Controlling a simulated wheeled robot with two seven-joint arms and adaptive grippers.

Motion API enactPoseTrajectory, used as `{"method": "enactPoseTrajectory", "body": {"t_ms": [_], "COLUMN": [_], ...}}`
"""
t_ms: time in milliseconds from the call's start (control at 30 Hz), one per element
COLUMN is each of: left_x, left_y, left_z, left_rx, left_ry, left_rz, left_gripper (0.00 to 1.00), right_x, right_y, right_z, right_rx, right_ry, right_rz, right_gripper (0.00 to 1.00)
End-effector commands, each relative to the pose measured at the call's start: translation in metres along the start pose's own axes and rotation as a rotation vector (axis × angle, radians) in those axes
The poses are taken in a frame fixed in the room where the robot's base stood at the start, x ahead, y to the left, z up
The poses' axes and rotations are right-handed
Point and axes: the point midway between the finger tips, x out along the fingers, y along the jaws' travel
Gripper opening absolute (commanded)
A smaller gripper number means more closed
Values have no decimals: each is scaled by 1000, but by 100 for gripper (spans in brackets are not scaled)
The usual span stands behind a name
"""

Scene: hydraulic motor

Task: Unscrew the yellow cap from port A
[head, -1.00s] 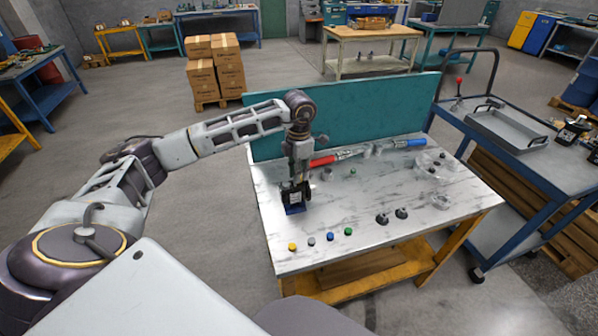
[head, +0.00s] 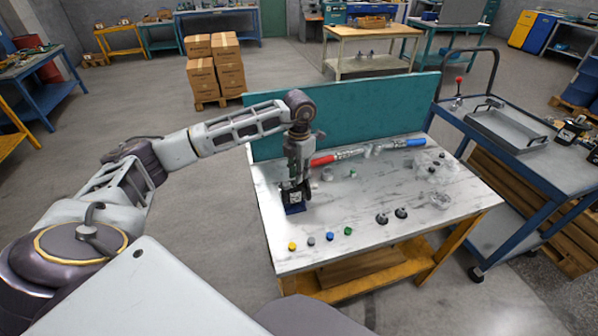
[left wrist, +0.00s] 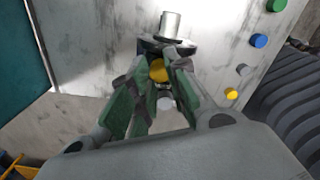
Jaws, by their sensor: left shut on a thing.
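The hydraulic motor (head: 294,209), dark with a blue base, stands at the left front part of the marble-topped table. In the left wrist view its silver shaft (left wrist: 172,26) rises above a dark flange. A yellow cap (left wrist: 157,70) shows between the fingers of my left gripper (left wrist: 160,76), which is shut on it at the motor. In the head view the left gripper (head: 294,186) points down over the motor and hides part of it. The cap's thread and port are hidden by the fingers. My right gripper is not in view.
Loose yellow (head: 292,246), grey (head: 311,241), blue (head: 329,237) and green (head: 348,231) caps lie along the front edge.

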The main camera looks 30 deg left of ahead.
Motion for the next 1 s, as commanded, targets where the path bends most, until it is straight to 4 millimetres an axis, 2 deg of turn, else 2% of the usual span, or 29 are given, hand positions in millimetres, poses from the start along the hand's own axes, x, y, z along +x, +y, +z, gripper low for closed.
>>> {"method": "enactPoseTrajectory", "body": {"t_ms": [500, 800, 833, 900, 1000], "left_x": [-1, -1, -1, -1, -1], "left_y": [0, 0, 0, 0, 0], "left_z": [0, 0, 0, 0, 0], "left_rx": [-281, -301, -301, -300, -300], "left_ry": [-1, -1, -1, -1, -1], "left_rz": [-1, -1, -1, -1, -1], "left_gripper": [0, 0, 20, 29, 30], "right_x": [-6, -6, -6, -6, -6], "right_y": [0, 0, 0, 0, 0], "right_z": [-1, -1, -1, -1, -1], "right_rx": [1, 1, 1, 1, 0], "right_ry": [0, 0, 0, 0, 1], "right_rz": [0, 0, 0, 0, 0], "right_gripper": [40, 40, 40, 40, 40]}}
